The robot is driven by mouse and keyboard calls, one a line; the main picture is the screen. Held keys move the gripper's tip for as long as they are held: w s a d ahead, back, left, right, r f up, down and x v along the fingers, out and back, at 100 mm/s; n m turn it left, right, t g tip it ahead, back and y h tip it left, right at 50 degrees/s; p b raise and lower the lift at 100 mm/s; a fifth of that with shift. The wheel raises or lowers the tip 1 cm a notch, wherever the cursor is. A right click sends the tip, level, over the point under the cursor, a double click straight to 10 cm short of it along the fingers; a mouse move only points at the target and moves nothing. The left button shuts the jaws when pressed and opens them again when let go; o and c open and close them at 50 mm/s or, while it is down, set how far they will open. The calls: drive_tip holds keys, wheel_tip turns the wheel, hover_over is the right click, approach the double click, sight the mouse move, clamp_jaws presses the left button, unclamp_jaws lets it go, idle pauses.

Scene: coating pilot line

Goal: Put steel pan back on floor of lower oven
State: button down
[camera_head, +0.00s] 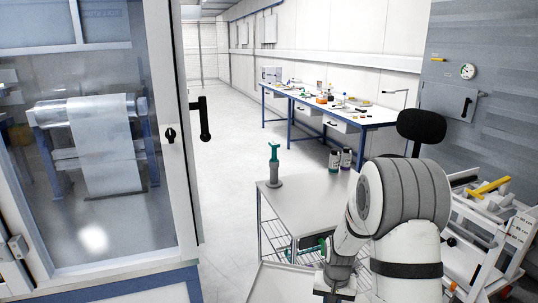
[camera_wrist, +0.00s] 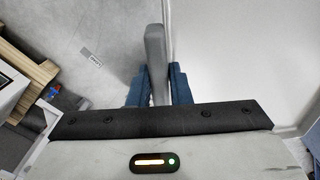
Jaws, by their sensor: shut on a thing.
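The steel pan (camera_head: 281,284) is a broad, shallow light-grey tray at the bottom edge of the head view, partly cut off. My gripper (camera_head: 335,287) is at its right end. In the wrist view my gripper (camera_wrist: 155,90) has its two blue fingers shut on a grey upright edge piece (camera_wrist: 155,50), which looks like part of the pan. A wide pale surface (camera_wrist: 240,55), probably the pan's face, spreads to the right of it. The lower oven is not clearly seen in either view.
A steel cart (camera_head: 310,193) carrying a green-topped tool (camera_head: 274,165) and dark canisters (camera_head: 340,160) stands just beyond the pan. A grey panel (camera_head: 452,105) with gauge and latch is at right, above a white rack (camera_head: 490,220). A glazed enclosure (camera_head: 95,140) stands left. Aisle floor (camera_head: 228,150) is clear.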

drive_tip(key=a+f+n, duration=0.2)
drive_tip(key=a+f, duration=0.1)
drive_tip(key=shift+s+f+n, duration=0.2)
drive_tip(key=shift+n, duration=0.2)
drive_tip(key=shift+d, duration=0.1)
